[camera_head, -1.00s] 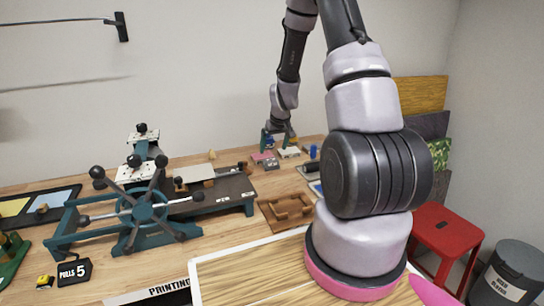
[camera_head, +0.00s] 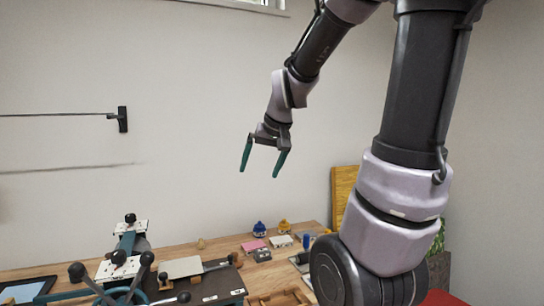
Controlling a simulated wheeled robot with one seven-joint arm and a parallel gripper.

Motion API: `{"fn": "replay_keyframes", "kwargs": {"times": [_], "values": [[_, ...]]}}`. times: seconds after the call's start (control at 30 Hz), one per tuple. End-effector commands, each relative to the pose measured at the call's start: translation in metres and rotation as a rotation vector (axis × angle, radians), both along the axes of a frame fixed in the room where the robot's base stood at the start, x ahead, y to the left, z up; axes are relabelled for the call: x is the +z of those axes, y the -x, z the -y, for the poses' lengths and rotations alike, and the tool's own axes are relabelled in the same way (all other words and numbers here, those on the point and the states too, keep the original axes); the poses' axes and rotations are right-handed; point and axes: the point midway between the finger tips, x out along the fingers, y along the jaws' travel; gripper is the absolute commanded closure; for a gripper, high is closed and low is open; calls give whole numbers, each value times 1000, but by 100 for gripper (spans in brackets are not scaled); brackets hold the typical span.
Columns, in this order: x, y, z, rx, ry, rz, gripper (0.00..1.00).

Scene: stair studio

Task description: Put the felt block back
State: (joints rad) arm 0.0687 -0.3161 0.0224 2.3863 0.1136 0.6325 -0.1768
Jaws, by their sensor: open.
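My gripper (camera_head: 262,166) is open, its two green fingers pointing down with nothing between them. It is in front of the bare wall, well above the workbench (camera_head: 222,247). Below it, at the back of the bench, are a pink block (camera_head: 253,245), a small dark grey block (camera_head: 262,255) and a white block (camera_head: 281,241). They are too small here to tell which of them is felt. A wooden tray with cut-out recesses (camera_head: 281,299) shows only partly at the bottom edge.
A blue-topped item (camera_head: 259,228) and a yellow-topped item (camera_head: 284,226) stand behind the blocks. A press with black knobs (camera_head: 118,268) and its dark bed (camera_head: 215,285) fill the left front. A small blue cylinder (camera_head: 306,240) is at right. My arm covers the right side.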

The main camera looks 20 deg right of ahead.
Motion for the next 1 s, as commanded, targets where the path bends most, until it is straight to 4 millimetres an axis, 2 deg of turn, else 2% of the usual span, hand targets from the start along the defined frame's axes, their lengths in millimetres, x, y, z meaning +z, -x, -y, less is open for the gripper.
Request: {"fn": "replay_keyframes", "kwargs": {"times": [0.03, 0.2, 0.3, 0.4, 0.53, 1.0], "values": [[16, 22, -5, -12, -18, 21, 0], [42, 83, -17, -57, -82, 42, 0], [48, 108, -21, -77, -108, 47, 0], [51, 123, -22, -89, -123, 51, 0], [51, 130, -23, -96, -133, 49, 0], [52, 129, -23, -96, -132, 50, 0]]}}
